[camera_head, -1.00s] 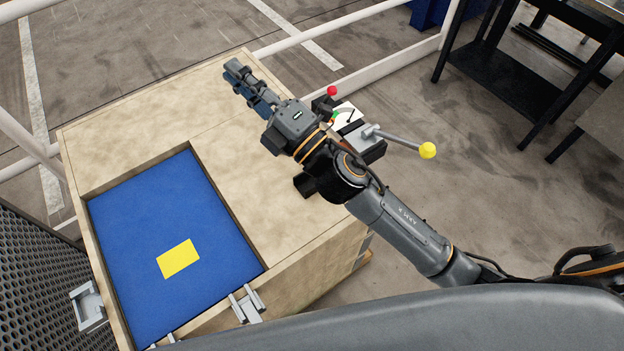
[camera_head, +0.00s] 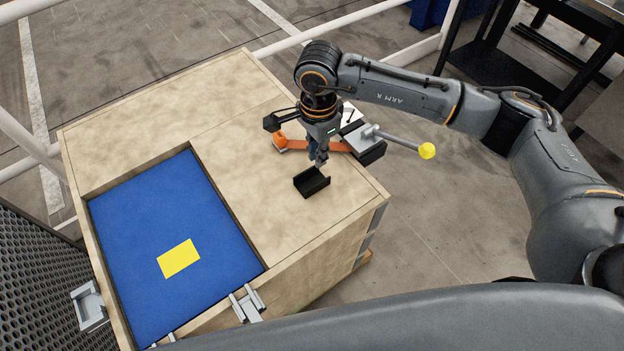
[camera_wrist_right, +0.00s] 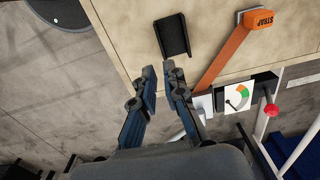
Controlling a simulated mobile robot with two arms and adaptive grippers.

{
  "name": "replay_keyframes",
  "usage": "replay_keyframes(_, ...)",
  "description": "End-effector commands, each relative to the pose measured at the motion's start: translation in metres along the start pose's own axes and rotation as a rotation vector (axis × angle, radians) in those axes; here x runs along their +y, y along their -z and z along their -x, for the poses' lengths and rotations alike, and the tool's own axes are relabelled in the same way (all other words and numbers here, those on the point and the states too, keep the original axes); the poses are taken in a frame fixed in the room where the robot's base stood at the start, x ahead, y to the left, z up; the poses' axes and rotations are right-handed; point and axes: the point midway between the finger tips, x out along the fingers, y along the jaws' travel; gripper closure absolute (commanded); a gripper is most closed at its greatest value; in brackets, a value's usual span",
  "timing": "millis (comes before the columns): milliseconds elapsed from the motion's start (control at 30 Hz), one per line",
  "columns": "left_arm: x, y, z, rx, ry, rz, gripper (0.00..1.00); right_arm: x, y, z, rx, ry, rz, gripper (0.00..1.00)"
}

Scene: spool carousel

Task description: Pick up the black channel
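The black channel (camera_head: 312,182) is a short, dark U-shaped piece lying on the wooden top, near its right edge. It also shows at the top of the right wrist view (camera_wrist_right: 173,36), ahead of the fingertips. My right gripper (camera_head: 320,163) points down just behind the channel in the head view. In the right wrist view my right gripper (camera_wrist_right: 160,70) has a narrow gap between its fingertips, with nothing between them. The fingertips look apart from the channel. My left gripper is not in view.
An orange strap (camera_head: 296,144) lies beside the gripper. A clamp-like device with a yellow-knobbed lever (camera_head: 427,151) stands at the right edge; its gauge (camera_wrist_right: 238,97) and red knob (camera_wrist_right: 272,110) are close by. A blue recess (camera_head: 150,230) with a yellow patch (camera_head: 178,259) lies left.

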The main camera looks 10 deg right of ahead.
Motion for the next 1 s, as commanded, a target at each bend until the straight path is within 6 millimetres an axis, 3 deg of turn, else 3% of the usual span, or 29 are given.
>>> replay_keyframes(300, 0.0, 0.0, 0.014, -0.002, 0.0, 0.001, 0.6, 0.002, -0.001, -0.06, -0.002, -0.007, 0.0, 0.89)
replay_keyframes(1000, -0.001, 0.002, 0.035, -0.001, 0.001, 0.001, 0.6, -0.001, 0.003, -0.131, -0.004, -0.002, 0.001, 0.89)
